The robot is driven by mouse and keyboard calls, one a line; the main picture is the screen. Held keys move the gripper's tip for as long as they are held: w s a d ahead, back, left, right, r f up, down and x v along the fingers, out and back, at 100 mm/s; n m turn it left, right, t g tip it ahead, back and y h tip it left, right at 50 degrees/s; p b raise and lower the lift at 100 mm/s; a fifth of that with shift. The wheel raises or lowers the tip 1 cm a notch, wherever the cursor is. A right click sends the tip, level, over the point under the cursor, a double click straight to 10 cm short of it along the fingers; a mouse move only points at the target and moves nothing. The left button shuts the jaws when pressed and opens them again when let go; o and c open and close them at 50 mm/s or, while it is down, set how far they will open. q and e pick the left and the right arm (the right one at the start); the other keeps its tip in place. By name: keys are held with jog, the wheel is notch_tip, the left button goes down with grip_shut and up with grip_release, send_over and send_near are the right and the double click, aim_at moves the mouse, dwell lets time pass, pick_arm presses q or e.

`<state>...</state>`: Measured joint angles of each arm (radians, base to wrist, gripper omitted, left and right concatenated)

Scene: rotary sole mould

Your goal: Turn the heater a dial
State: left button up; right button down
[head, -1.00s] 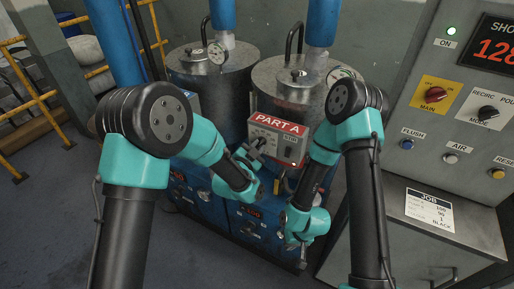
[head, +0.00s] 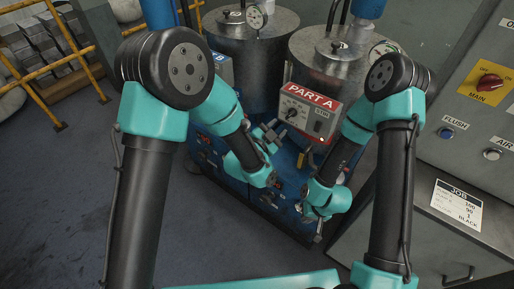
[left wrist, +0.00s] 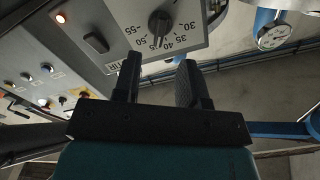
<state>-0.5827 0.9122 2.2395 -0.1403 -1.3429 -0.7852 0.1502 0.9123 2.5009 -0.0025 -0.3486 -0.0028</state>
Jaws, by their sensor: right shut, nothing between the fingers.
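The heater A dial (head: 292,114) is a dark knob on the white face of the box with the red PART A sign (head: 312,97). In the left wrist view the dial (left wrist: 158,24) shows close up, its numbers running around it. My left gripper (head: 274,132) is at the lower left of the dial, facing the box. In the left wrist view its two dark fingers (left wrist: 158,72) are apart with nothing between them, and the dial lies just beyond their tips. My right gripper (head: 304,212) is low in front of the blue cabinet, shut and empty, partly hidden by its wrist.
A rocker switch (left wrist: 95,42) and a lit lamp (left wrist: 61,17) are on the same box face. Metal tanks (head: 253,55) with gauges stand behind. The grey control cabinet (head: 460,130) is at the right. The floor at the left is clear.

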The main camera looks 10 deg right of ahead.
pick_arm(q)
jog(key=v, duration=1.1)
jog(key=shift+w, duration=0.1)
jog(key=a+f+n+g+y, duration=0.4)
jog(key=a+f+n+y, duration=0.25)
jog(key=a+f, duration=0.8)
jog(key=s+a+f+n+g+y, duration=0.2)
jog(key=s+a+f+n+g, duration=0.6)
jog(key=s+a+f+n, duration=0.2)
jog(key=s+a+f, duration=0.2)
jog(key=a, duration=0.1)
jog(key=shift+s+f, duration=0.15)
